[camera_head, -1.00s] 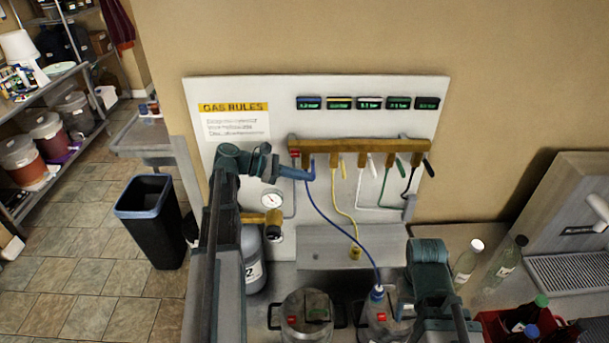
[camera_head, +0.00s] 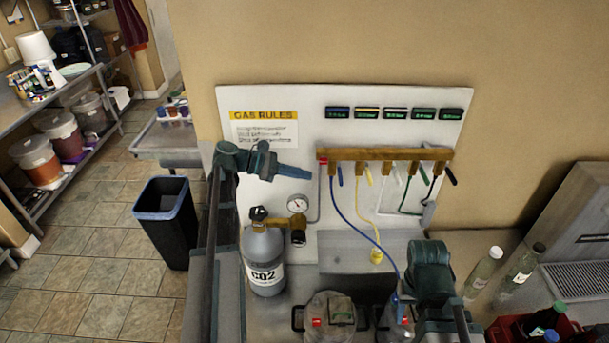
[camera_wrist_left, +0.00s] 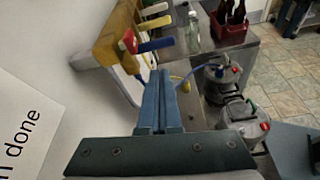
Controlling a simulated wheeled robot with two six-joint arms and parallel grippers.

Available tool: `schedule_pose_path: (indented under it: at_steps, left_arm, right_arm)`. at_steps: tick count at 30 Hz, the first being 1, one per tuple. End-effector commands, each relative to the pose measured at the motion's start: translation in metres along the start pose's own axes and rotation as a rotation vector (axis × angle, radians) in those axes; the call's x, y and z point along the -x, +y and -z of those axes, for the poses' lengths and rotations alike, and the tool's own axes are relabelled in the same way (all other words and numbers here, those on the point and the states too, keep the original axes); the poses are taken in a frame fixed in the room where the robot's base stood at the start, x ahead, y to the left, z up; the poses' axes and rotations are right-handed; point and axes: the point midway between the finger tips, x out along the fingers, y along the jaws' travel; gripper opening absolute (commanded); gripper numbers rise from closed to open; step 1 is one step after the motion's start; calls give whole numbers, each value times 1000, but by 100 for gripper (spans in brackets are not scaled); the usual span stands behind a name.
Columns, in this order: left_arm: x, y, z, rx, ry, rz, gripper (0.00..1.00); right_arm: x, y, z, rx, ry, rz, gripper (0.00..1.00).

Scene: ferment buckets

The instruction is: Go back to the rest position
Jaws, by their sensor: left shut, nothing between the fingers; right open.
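My left gripper (camera_head: 310,174) is shut and empty, in front of the gas board and just left of the brass manifold's red-marked end. In the left wrist view its blue fingers (camera_wrist_left: 162,82) are closed together, apart from the manifold and its valve handles. My right arm (camera_head: 430,275) is at the lower right of the head view, above the counter near the right-hand keg. Its fingertips are not visible there.
The brass manifold (camera_head: 390,154) carries coloured handles and hoses; the blue hose runs to the right keg (camera_head: 395,325). Another keg (camera_head: 329,318) stands beside it. A CO2 cylinder (camera_head: 264,262), a red crate (camera_head: 505,330) and bottles (camera_head: 483,270) stand on the counter. A black bin (camera_head: 167,220) is left.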

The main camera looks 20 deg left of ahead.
Motion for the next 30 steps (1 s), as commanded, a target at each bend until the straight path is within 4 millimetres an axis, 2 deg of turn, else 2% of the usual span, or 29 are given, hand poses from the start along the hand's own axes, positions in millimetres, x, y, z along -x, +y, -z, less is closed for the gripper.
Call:
schedule_pose_path:
  at_steps: [17,19,20,23,26,27,30]
  left_arm:
    - [1,0,-1,-1,3,6,0]
    - [-4,-4,0,-11,9,15,0]
    - [-10,-7,2,-23,17,25,0]
    - [-42,-31,12,-106,71,90,0]
    - [-91,-74,31,-266,161,214,0]
    - [-112,-96,40,-348,202,277,0]
    - [-154,-149,62,-568,291,447,0]
  right_arm:
    - [2,0,0,0,0,0,50]
    - [0,0,0,0,0,0,50]
    - [-2,0,0,0,0,0,50]
    - [-13,-1,1,1,0,0,50]
    - [-30,-3,2,2,0,-1,50]
    - [-38,-3,2,3,0,-1,50]
    - [-56,-5,3,4,0,-1,50]
